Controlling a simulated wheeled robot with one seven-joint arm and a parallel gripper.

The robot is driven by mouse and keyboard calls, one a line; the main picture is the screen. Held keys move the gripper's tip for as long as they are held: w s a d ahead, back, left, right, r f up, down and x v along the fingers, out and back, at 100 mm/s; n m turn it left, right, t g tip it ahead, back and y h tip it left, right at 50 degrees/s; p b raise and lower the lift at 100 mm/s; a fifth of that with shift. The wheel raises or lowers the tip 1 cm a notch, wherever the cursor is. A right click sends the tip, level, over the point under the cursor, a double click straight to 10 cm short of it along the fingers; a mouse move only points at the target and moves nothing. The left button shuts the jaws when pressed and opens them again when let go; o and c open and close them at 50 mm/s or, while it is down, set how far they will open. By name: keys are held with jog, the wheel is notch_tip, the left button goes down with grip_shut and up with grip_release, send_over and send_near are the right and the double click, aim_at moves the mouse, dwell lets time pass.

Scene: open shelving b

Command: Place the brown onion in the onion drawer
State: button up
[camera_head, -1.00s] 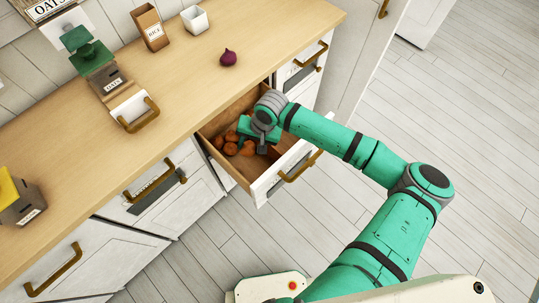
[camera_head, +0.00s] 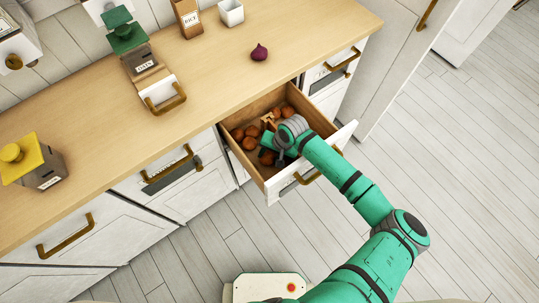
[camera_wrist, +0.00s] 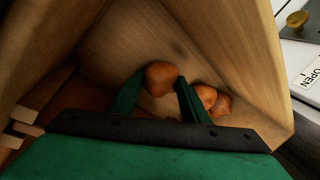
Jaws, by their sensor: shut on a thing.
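The brown onion (camera_wrist: 159,78) sits between the two green fingers of my gripper (camera_wrist: 157,92) in the wrist view. The gripper is shut on it. In the head view my gripper (camera_head: 268,141) is down inside the open wooden drawer (camera_head: 283,186), and the held onion cannot be told apart there. Several other brown onions (camera_head: 250,143) lie in the drawer, mostly left of and behind the gripper. Two of them (camera_wrist: 207,96) show just right of the right finger in the wrist view. The drawer's wooden wall (camera_wrist: 240,50) rises close by.
A red onion (camera_head: 259,52) lies on the wooden counter (camera_head: 215,85) behind the drawer. A rice box (camera_head: 187,18), a white cup (camera_head: 231,12), an oats container (camera_head: 140,62) and a yellow-lidded container (camera_head: 35,160) stand on the counter. The floor to the right is clear.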

jog(key=shift+f, duration=0.1)
jog(key=o, duration=1.2)
jog(key=v, duration=1.2)
